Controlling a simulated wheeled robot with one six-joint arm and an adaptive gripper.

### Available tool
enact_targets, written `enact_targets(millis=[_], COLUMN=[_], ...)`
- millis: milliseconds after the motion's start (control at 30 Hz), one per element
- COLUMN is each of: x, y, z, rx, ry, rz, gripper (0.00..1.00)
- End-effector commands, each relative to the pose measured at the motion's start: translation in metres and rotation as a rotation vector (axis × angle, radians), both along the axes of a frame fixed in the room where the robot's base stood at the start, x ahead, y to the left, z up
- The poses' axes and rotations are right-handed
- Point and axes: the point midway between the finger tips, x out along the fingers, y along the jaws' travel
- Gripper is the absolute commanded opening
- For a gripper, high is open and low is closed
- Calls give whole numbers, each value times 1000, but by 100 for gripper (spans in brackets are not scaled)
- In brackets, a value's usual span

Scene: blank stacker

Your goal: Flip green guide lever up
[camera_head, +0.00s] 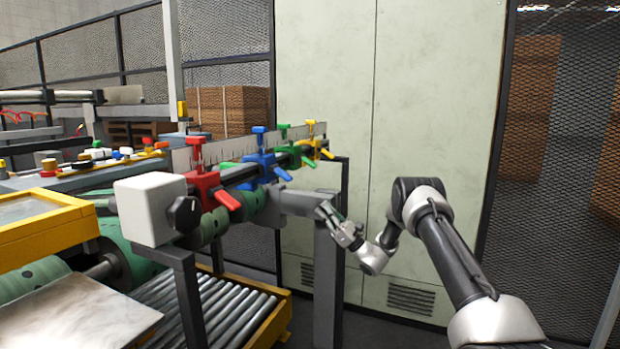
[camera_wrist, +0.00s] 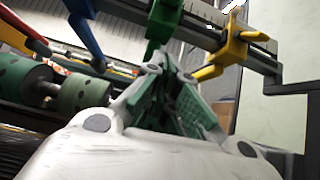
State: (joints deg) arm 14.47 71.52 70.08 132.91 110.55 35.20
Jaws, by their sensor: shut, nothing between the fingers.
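The green guide (camera_head: 290,150) sits on the guide rail between the blue and yellow guides, and its lever (camera_head: 308,162) slants down toward the near side. In the wrist view the green lever (camera_wrist: 163,22) hangs down just beyond the fingertips. My gripper (camera_head: 325,210) is below and to the right of the green guide, beside the grey rail support. The wrist view shows my gripper (camera_wrist: 168,62) with its fingers shut and empty, pointing at the lever. I cannot tell whether the fingertips touch it.
The red guide (camera_head: 205,185), blue guide (camera_head: 265,163) and yellow guide (camera_head: 315,145) share the rail, their levers also sloping down. The yellow lever (camera_wrist: 220,65) is close right of my fingers in the wrist view. A pale cabinet (camera_head: 420,110) stands behind; a grey post (camera_head: 328,275) is below.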

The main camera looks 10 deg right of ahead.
Motion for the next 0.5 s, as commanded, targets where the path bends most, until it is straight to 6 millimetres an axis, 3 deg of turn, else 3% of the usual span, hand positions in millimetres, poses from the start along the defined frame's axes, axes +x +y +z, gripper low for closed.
enact_targets(millis=[500], x=[-5], y=[0], z=[8], rx=[48], ry=[6], rz=[46], gripper=[0])
